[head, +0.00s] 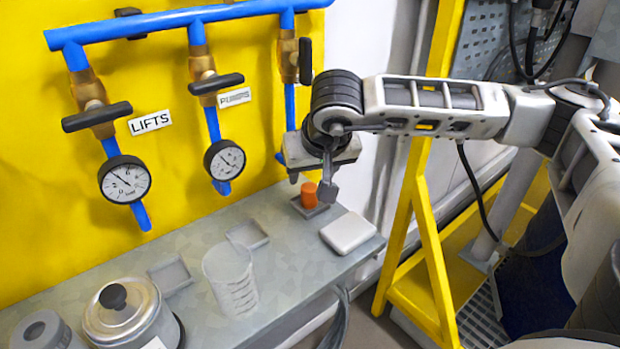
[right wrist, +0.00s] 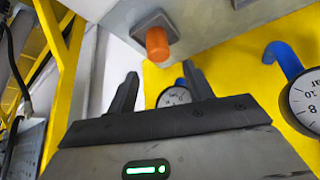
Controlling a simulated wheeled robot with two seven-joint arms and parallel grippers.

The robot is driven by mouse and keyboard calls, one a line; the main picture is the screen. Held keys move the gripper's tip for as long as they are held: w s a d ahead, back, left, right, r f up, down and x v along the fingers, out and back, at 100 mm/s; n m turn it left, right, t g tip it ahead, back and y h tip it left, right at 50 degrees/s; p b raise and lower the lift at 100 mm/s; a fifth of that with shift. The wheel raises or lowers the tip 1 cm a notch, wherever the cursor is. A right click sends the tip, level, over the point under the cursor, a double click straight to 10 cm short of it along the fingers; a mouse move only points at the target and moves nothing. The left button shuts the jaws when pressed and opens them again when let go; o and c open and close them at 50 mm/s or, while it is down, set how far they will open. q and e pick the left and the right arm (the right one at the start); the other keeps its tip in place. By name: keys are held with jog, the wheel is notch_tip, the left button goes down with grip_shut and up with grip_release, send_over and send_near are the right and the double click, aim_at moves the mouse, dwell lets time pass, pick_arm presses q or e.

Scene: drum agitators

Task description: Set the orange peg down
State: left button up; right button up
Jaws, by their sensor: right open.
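The orange peg (head: 309,196) stands upright in a small grey square holder (head: 300,208) at the back right of the grey shelf. In the right wrist view the peg (right wrist: 157,44) shows just beyond the open fingertips, with its holder (right wrist: 150,20) behind it. My right gripper (head: 314,184) is open and empty, with its fingers close to the peg. They look apart from it in the right wrist view (right wrist: 160,73). My left gripper is in neither view.
A white square pad (head: 348,232) lies right of the holder. Two empty square holders (head: 248,235) (head: 171,275), a clear beaker (head: 230,278) and a lidded metal pot (head: 130,318) stand farther left. Blue pipes with gauges (head: 125,180) and valves line the yellow wall behind.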

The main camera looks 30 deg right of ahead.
jog(key=v, duration=0.7)
jog(key=shift+s+r, duration=0.15)
jog(key=shift+r, duration=0.15)
jog(key=shift+a, duration=0.1)
